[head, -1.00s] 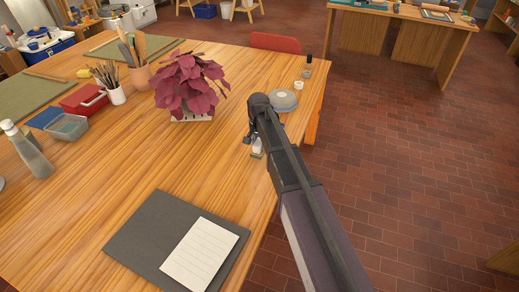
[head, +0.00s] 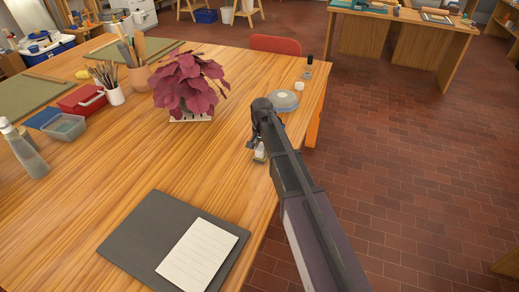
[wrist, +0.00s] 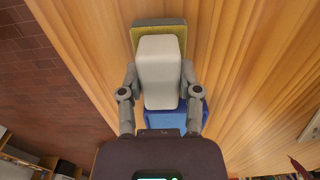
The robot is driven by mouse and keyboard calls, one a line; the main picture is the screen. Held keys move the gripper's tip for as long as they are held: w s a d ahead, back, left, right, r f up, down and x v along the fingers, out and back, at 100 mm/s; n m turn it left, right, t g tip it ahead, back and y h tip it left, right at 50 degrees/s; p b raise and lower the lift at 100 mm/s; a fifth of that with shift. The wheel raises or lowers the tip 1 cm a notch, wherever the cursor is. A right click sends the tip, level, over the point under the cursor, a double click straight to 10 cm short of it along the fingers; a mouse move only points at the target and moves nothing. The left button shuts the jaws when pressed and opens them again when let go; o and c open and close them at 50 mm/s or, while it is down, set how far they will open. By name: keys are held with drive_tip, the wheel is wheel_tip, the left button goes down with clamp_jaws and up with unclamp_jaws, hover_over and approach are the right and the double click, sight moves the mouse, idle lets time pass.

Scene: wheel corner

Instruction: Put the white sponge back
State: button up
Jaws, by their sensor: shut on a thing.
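The white sponge (wrist: 160,72) is between the two fingers of my gripper (wrist: 158,80) in the wrist view, and the gripper is shut on it. An olive-yellow piece (wrist: 158,32) shows past the sponge's far end. A blue piece (wrist: 172,119) shows at its near end. Both are partly hidden by the sponge, and I cannot tell whether they touch it. In the head view, my gripper is at the table's right edge, mostly hidden by my arm, with a small pale part of the sponge (head: 260,150) showing below it.
On the wooden table (head: 120,170), a purple-leaved plant (head: 188,82) stands left of my arm. A grey round item (head: 285,98) sits just beyond the gripper, with small items behind it. A dark folder (head: 150,235) with paper lies in front. Bare wood lies between.

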sight(262, 147)
drive_tip(key=shift+f, duration=0.2)
drive_tip(key=o, duration=1)
drive_tip(key=shift+r, duration=0.25)
drive_tip(key=r+p, duration=0.2)
drive_tip(key=p, duration=0.1)
drive_tip(key=r+p, duration=0.3)
drive_tip(key=shift+s+d+r, duration=0.1)
drive_tip(key=shift+d+r, duration=0.1)
drive_tip(key=shift+r, duration=0.1)
wheel_tip(262, 147, up, 8)
drive_tip(key=p, duration=0.7)
drive_tip(key=shift+p, duration=0.4)
